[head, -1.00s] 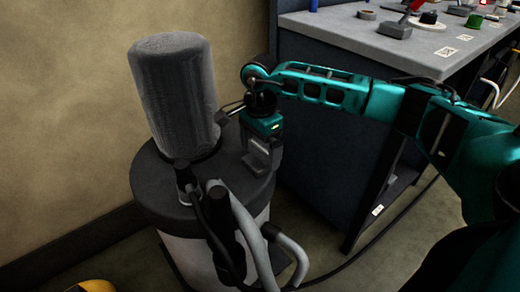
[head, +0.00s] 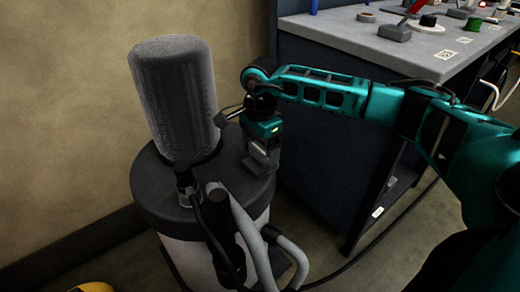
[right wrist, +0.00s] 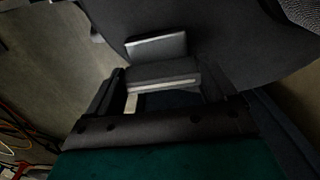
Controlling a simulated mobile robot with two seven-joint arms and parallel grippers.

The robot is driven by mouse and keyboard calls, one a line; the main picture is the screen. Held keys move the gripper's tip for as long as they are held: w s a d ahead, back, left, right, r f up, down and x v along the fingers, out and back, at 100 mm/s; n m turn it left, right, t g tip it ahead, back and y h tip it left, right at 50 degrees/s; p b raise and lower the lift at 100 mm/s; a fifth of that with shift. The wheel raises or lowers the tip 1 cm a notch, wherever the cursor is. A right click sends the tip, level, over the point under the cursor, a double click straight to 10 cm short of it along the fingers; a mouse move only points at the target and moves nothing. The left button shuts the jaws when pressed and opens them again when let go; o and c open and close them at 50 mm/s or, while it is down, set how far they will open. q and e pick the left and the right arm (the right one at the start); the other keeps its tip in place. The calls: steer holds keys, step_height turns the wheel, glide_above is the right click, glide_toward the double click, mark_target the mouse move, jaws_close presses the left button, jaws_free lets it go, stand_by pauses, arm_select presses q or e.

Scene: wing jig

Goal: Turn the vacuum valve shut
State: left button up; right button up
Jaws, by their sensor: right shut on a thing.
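The vacuum unit (head: 150,195) is a pale drum with a dark lid and a tall grey cylinder on top. My right gripper (head: 261,158) is at the right edge of the lid, pointing down, with its teal body turned at an angle. In the right wrist view its fingers are shut on the vacuum valve (right wrist: 156,47), a grey block-like handle on the dark lid. The fingers and gripper body hide part of the valve, so its exact angle is hard to tell. My left gripper is not in view.
A grey bench (head: 340,32) with small tools and parts stands at the back right, its dark side panel close behind my right arm. A grey hose (head: 250,240) and dark cables rise at the front of the drum. A wall is behind and left.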

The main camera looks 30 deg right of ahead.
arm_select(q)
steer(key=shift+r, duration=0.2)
arm_select(e)
steer(key=shift+r, duration=0.1)
steer(key=m+p, duration=0.1)
steer(key=m, duration=0.2)
steer(key=shift+p, duration=0.35)
steer(key=m+p, duration=0.1)
steer(key=m, duration=0.3)
steer(key=shift+r+p, duration=0.1)
steer(key=shift+p, duration=0.3)
steer(key=shift+m+p, duration=0.4)
steer(key=shift+m, duration=0.4)
steer(key=m+p, duration=0.2)
steer(key=m, duration=0.3)
steer(key=shift+p, duration=0.35)
arm_select(q)
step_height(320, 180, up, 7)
steer(key=p, duration=0.1)
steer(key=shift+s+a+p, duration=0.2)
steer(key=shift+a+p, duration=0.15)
arm_select(e)
steer(key=shift+m, duration=2)
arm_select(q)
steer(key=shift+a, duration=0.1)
arm_select(e)
steer(key=o, duration=0.8)
